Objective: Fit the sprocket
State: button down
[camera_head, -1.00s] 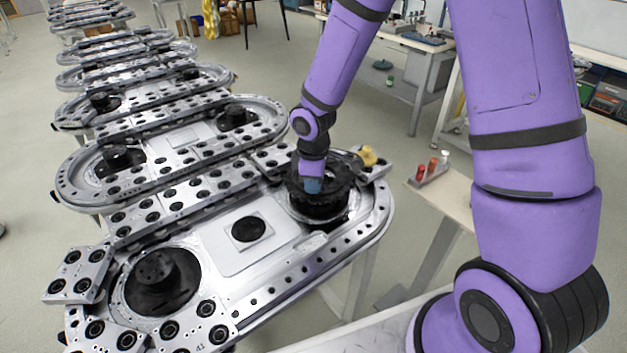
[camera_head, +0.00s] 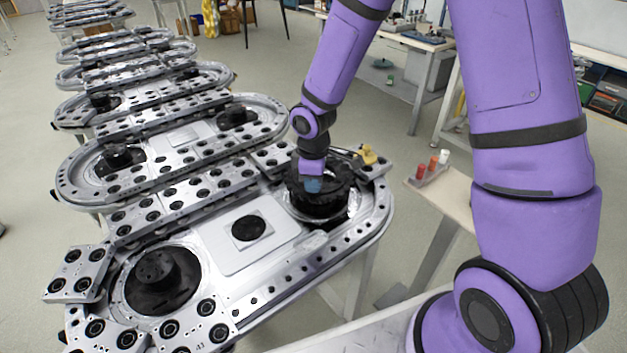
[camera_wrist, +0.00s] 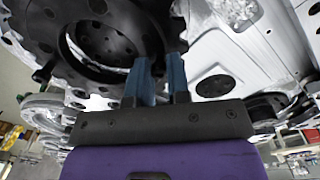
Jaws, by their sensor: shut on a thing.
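The black toothed sprocket (camera_head: 330,190) is at the right end of the nearest ring track (camera_head: 280,282). It also fills the upper left of the wrist view (camera_wrist: 60,62). My gripper (camera_head: 312,184) reaches down onto it from above, and its blue fingers (camera_wrist: 160,75) are shut on the sprocket's rim. The sprocket lies over the round seat at that end; the hub shows through its open middle in the wrist view. Whether it is fully seated is hidden. A bare black hub (camera_head: 157,275) stands at the track's left end.
More ring tracks (camera_head: 180,150) stand in a row behind. A yellow part (camera_head: 367,154) sits at the track's right edge. A side stand (camera_head: 448,192) holds red and white small bottles (camera_head: 432,165). Loose drilled plates (camera_head: 78,272) lie at the left corner.

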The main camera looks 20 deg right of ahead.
aim_at(314, 196)
jog(key=shift+f, duration=2.65)
dwell(0.6)
jog(key=c, duration=1)
grip_release()
jog(key=r, duration=1)
jog(key=shift+s+a+r, duration=0.15)
jog(key=shift+s+r, duration=0.05)
jog(key=shift+r, duration=0.15)
